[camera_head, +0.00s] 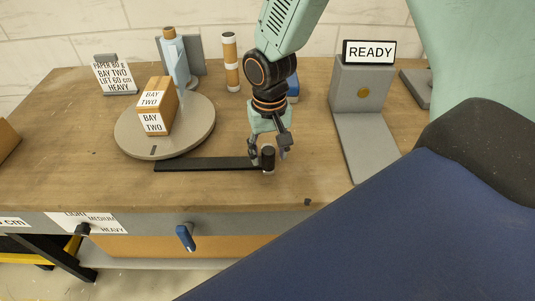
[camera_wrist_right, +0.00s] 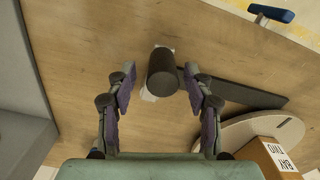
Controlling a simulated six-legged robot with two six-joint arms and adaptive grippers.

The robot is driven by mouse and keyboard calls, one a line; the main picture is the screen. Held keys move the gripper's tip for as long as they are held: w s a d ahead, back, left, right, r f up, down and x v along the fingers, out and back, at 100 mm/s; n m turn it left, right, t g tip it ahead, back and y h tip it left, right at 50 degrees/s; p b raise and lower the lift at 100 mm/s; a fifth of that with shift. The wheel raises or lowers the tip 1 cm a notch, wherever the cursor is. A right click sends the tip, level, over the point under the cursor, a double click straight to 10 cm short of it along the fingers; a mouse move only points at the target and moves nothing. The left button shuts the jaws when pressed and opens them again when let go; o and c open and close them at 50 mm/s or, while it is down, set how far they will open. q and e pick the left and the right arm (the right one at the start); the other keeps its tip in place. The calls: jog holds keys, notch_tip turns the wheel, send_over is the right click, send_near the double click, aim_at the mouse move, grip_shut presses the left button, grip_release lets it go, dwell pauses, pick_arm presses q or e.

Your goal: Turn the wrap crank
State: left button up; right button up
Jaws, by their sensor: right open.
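The wrap crank is a flat black arm (camera_head: 208,164) reaching right from under the round turntable (camera_head: 130,143), with an upright dark knob (camera_head: 268,157) at its right end. My right gripper (camera_head: 270,151) is over the table at the knob, pointing down. In the right wrist view the knob (camera_wrist_right: 162,72) stands between the two open fingers (camera_wrist_right: 160,84), with a visible gap on each side. The crank arm (camera_wrist_right: 235,88) also shows there, running to the right. A cardboard box (camera_head: 157,105) labelled BAY TWO sits on the turntable. My left gripper is not in view.
A grey stand with a READY sign (camera_head: 369,52) is to the right, its flat plate (camera_head: 365,145) extending forward. Behind are a film roll (camera_head: 178,60), a cardboard tube (camera_head: 231,62) and a label card (camera_head: 114,77). A blue-handled lever (camera_head: 186,236) is at the table's front.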

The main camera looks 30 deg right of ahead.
jog(key=shift+a+f, duration=0.15)
jog(key=shift+f, duration=0.45)
jog(key=shift+c, duration=1.3)
grip_shut()
